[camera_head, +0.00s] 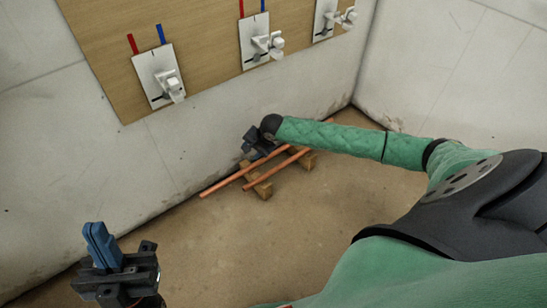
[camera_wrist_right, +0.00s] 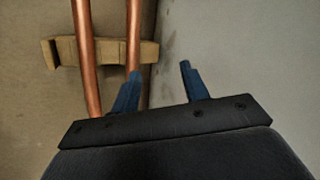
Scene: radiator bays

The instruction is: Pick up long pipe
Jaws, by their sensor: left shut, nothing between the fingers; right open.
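Two copper pipes lie side by side on wooden blocks on the floor by the wall. The long pipe (camera_head: 222,184) is the one nearer the wall; the other pipe (camera_head: 262,179) looks shorter. My right gripper (camera_head: 257,143) is near the wall, by the long pipe, and hides part of that area. In the right wrist view my right gripper (camera_wrist_right: 159,74) is open. The pipe nearer the wall (camera_wrist_right: 133,35) passes behind its left finger, with no pipe between the fingers; the other pipe (camera_wrist_right: 84,50) is further left. My left gripper (camera_head: 101,245) is shut and empty, away from the pipes.
Wooden blocks (camera_head: 262,189) support the pipes; one block (camera_wrist_right: 60,52) also shows in the right wrist view. The wall (camera_head: 215,145) stands close behind. A wooden board (camera_head: 205,30) above carries white plates with valves (camera_head: 160,78). The floor (camera_head: 300,225) in front is clear.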

